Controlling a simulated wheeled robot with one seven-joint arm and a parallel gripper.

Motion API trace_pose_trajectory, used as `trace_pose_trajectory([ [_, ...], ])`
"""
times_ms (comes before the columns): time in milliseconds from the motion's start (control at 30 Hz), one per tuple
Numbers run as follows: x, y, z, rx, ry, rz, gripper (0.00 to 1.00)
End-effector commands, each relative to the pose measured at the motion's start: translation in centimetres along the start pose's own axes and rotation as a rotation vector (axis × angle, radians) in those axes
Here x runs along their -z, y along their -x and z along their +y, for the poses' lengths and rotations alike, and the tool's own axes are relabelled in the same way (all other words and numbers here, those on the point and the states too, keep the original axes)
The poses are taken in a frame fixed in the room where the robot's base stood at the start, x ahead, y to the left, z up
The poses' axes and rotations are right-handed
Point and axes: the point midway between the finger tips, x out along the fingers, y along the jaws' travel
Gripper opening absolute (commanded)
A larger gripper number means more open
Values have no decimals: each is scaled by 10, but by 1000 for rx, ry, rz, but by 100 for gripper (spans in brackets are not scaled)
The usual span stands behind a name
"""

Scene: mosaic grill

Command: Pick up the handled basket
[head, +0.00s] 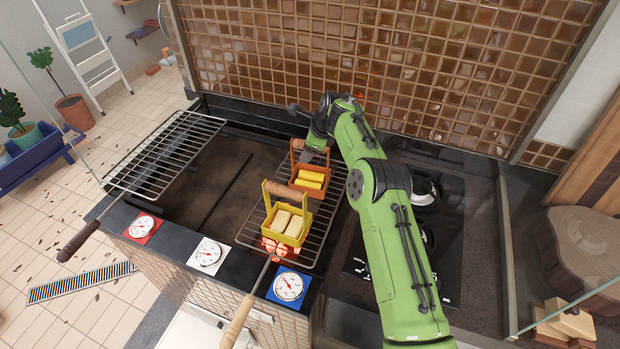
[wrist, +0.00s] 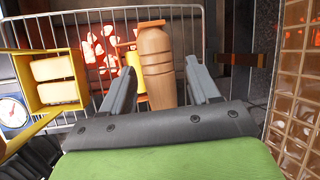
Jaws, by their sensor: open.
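Two handled baskets stand on the right grill rack. The orange-brown basket (head: 325,183) at the back holds yellow pieces and has an upright frame with a wooden handle (head: 311,156). The yellow basket (head: 270,235) in front holds pale blocks and has its own wooden handle (head: 284,190). My gripper (head: 316,150) is at the back basket's handle, partly hidden by my arm. In the wrist view my gripper (wrist: 160,68) is open, with a wooden handle (wrist: 154,50) between its fingers. I cannot tell whether they touch it. The yellow basket (wrist: 58,85) shows at the left there.
The right grill rack (head: 250,232) has glowing coals (head: 275,247) beneath it. An empty raised rack (head: 165,150) is at the left. A tiled wall (head: 380,60) rises close behind. Gauges line the front ledge, including a blue one (head: 288,287).

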Motion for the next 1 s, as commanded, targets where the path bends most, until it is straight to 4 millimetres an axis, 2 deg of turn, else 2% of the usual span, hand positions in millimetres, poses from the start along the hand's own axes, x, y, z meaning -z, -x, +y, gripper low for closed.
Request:
trace_pose_trajectory([
  [433, 1, -3, 1, 0, -1, 0, 59],
  [800, 1, -3, 1, -1, -1, 1, 2],
  [833, 1, -3, 1, -2, -1, 1, 0],
  [1000, 2, -3, 1, -2, -1, 1, 0],
])
